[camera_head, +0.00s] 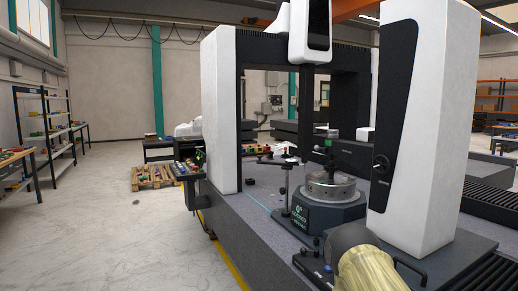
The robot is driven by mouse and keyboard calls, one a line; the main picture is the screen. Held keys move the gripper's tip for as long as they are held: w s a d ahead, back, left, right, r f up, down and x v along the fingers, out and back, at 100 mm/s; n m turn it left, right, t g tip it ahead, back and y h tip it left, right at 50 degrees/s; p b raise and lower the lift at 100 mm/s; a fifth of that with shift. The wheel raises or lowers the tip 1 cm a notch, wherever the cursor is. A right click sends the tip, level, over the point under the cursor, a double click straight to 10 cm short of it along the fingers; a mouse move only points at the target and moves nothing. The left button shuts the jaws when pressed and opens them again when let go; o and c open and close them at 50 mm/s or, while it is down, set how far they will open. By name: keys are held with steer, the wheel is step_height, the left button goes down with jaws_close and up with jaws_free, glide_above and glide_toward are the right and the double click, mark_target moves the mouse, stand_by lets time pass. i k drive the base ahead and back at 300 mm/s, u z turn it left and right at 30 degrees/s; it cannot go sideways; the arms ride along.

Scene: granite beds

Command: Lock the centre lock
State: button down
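I cannot identify the centre lock with certainty in the head view. A round metal chuck-like fixture (331,188) sits on a dark round-cornered base (322,216) on the granite bed (245,218). A dark upright post with small knobs (285,187) stands just left of the fixture. My gripper is not visible in this view.
A control panel (188,168) stands at the bed's left edge. A wooden pallet with parts (154,177) is on the floor. The left floor is open.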

mark_target(316, 148)
steer(key=u, duration=0.35)
steer(key=i, duration=0.75)
steer(key=z, duration=0.5)
steer(key=i, duration=0.75)
steer(key=z, duration=0.65)
